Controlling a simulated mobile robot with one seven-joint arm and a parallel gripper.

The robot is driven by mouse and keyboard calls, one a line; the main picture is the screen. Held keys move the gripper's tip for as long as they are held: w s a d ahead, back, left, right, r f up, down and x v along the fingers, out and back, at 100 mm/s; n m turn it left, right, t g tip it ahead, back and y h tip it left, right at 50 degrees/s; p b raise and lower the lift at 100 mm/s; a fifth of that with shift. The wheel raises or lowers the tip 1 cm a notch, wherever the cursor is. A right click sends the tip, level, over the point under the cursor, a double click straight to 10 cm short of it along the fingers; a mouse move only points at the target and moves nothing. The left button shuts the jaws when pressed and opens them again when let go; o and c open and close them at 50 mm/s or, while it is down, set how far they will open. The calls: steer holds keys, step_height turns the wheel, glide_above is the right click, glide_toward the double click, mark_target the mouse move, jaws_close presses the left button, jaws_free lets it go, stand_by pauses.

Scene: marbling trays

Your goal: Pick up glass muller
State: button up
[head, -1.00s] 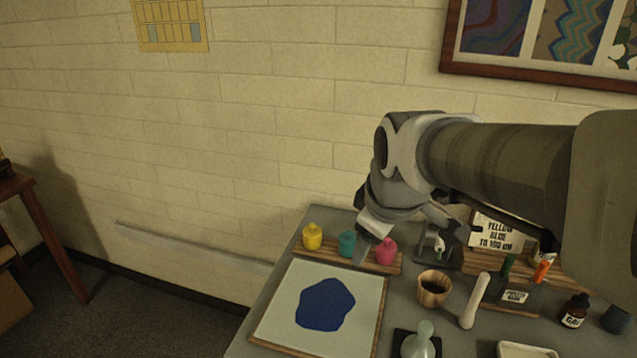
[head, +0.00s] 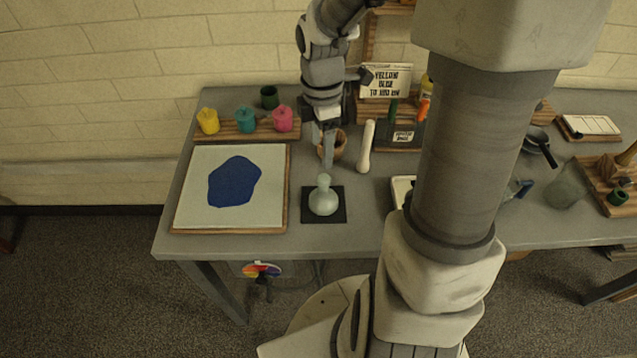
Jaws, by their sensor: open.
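The glass muller (head: 323,198) is pale green and translucent, with a round knob above a wide base. It stands upright on a dark square pad (head: 309,216) near the front edge of the grey table. My gripper (head: 326,158) is open, pointing down just behind and above the muller, apart from it as far as I can see. Its fingers pass in front of the wooden mortar (head: 339,146) and partly hide it.
A tray (head: 272,216) with a blue patch lies left of the muller. Yellow, teal and pink bottles (head: 245,121) stand behind it on a wooden rack. A pale pestle (head: 366,147) is to the right. My arm hides part of the table at right.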

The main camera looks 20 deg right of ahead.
mark_target(324, 177)
step_height(324, 177, down, 8)
steer(key=shift+r+b, duration=0.1)
steer(key=shift+b, duration=0.45)
steer(key=shift+s+d+f+b, duration=0.1)
steer(key=shift+d+f+b, duration=0.1)
steer(key=shift+f, duration=1.2)
steer(key=shift+d+f+b, duration=0.1)
steer(key=shift+f+b, duration=0.1)
steer(key=shift+f, duration=1.2)
jaws_close()
